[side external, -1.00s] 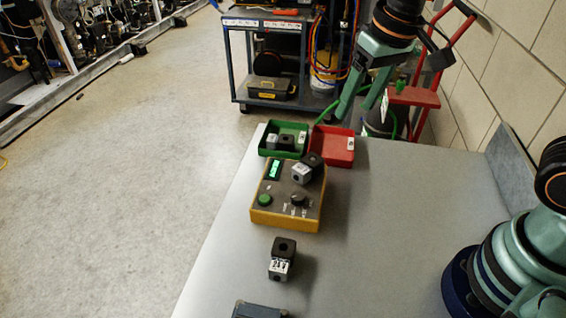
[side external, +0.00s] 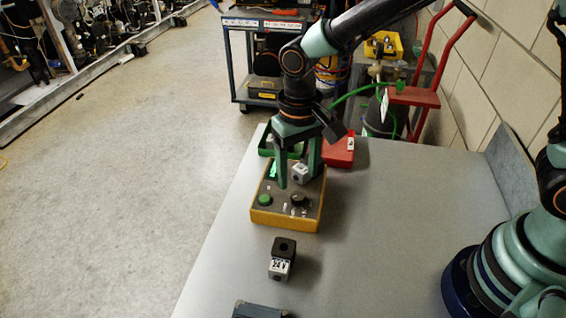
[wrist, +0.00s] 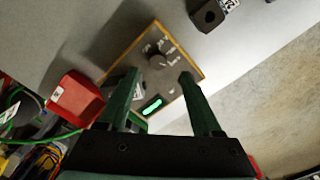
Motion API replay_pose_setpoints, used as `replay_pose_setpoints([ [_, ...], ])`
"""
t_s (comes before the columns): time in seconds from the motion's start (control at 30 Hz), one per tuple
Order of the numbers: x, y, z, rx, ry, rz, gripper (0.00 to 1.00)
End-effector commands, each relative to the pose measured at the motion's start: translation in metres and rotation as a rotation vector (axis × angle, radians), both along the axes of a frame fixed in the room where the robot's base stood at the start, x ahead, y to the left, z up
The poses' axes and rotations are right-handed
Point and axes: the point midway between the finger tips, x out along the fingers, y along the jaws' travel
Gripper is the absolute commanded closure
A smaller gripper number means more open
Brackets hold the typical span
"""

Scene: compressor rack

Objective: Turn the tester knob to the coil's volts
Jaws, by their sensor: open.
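The tester (side external: 285,222) is a yellow box with a grey top on the table. Its black knob (side external: 298,200) is at the front right of that top, beside a green button (side external: 264,200). A coil (side external: 301,172) with a light grey face sits on the tester; its marking is unreadable. My gripper (side external: 299,180) is open over the tester, fingers pointing down, one on each side of this coil in the picture. In the wrist view, the knob (wrist: 157,60) shows just beyond and between the fingertips (wrist: 158,77), apart from both. The lit display (wrist: 152,105) is between the fingers.
A coil marked 24 V (side external: 281,264) stands on the table in front of the tester. Green (side external: 266,145) and red (side external: 340,150) trays lie behind it, partly hidden by my gripper. A dark object (side external: 258,310) is at the front edge.

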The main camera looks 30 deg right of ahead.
Motion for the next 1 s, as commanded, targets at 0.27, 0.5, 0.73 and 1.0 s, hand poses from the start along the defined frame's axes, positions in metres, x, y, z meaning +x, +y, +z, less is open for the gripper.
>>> replay_pose_setpoints([
  [0.27,-0.001,-0.002,-0.047,-0.001,0.002,0.000,0.34],
  [0.5,0.000,-0.003,-0.061,0.000,0.001,0.000,0.34],
  [0.73,0.000,-0.003,-0.061,0.001,-0.001,0.000,0.34],
  [1.0,0.000,-0.003,-0.061,0.001,-0.001,0.000,1.00],
])
